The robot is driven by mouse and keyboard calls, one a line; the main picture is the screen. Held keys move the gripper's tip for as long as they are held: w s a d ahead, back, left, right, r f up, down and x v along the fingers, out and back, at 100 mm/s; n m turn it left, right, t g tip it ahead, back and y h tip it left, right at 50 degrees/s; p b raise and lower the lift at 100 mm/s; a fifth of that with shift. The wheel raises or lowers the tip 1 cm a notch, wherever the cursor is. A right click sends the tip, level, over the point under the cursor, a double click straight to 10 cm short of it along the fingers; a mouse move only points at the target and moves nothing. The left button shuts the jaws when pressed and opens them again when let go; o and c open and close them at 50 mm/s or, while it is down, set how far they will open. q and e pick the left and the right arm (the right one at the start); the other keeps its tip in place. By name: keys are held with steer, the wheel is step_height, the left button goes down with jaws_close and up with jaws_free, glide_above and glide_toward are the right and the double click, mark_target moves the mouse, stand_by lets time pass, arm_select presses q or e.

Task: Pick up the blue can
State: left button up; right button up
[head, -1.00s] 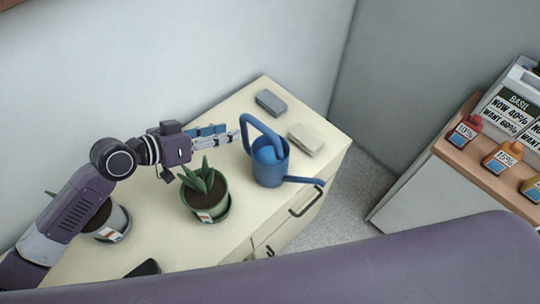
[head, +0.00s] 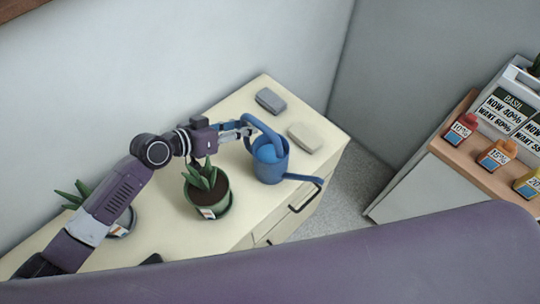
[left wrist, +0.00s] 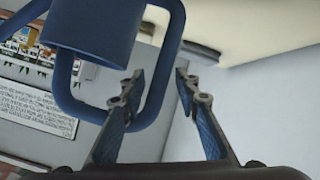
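The blue can is a watering can (head: 270,168) with a tall loop handle and a spout pointing right. It stands upright near the right end of the cream cabinet (head: 235,220). My left gripper (head: 247,132) is at the left side of its handle. In the left wrist view the can (left wrist: 95,30) shows at the upper left, and my left gripper (left wrist: 160,85) has its two fingers apart. The handle passes by the left finger's tip and partly into the gap; I cannot tell whether it touches. My right gripper is not in view.
A potted plant (head: 207,192) stands just left of the can, below my left arm. A grey block (head: 271,100) and a beige block (head: 305,137) lie behind and right of it. Another plant (head: 70,197) is at the left. A wall rises behind the cabinet.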

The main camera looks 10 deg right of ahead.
arm_select(q)
jaws_close()
steer(key=shift+r, duration=0.1)
steer(key=shift+w+d+r, duration=0.1)
stand_by(0.3)
step_height(320, 180, up, 20)
steer(key=b, duration=0.2)
steer(key=shift+b, duration=0.35)
